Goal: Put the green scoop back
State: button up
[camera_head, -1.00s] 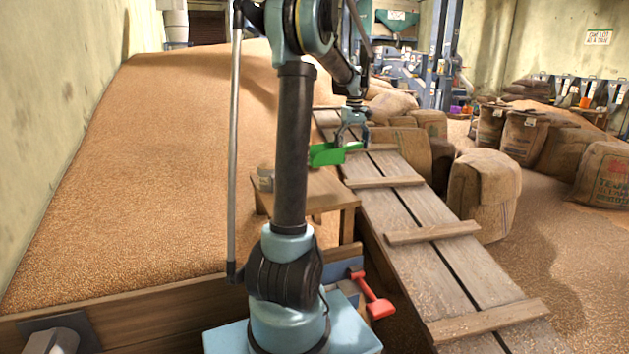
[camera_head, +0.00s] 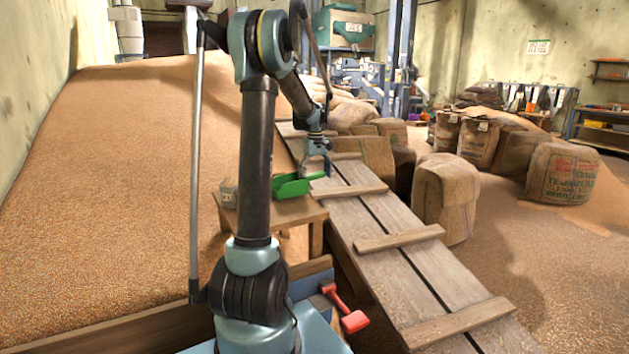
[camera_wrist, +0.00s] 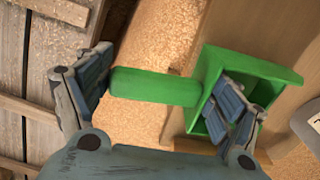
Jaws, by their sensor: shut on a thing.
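The green scoop (camera_head: 297,185) is at the end of my arm, above or at the right part of a small wooden table (camera_head: 280,216). In the wrist view the scoop (camera_wrist: 255,72) has its handle lying across the space between the fingers. My gripper (camera_head: 316,163) is shut on it. In the wrist view my gripper (camera_wrist: 160,88) has its left finger at the handle's free end and its right finger inside the scoop's tray. I cannot tell whether the scoop touches the table.
A grey pot (camera_head: 228,193) stands on the table's left end. A grain heap (camera_head: 110,190) lies on the left. A cleated plank ramp (camera_head: 400,250) runs on the right, with full sacks (camera_head: 445,198) beyond it.

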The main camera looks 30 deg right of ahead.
jog(key=shift+f, duration=0.65)
jog(key=o, duration=1.2)
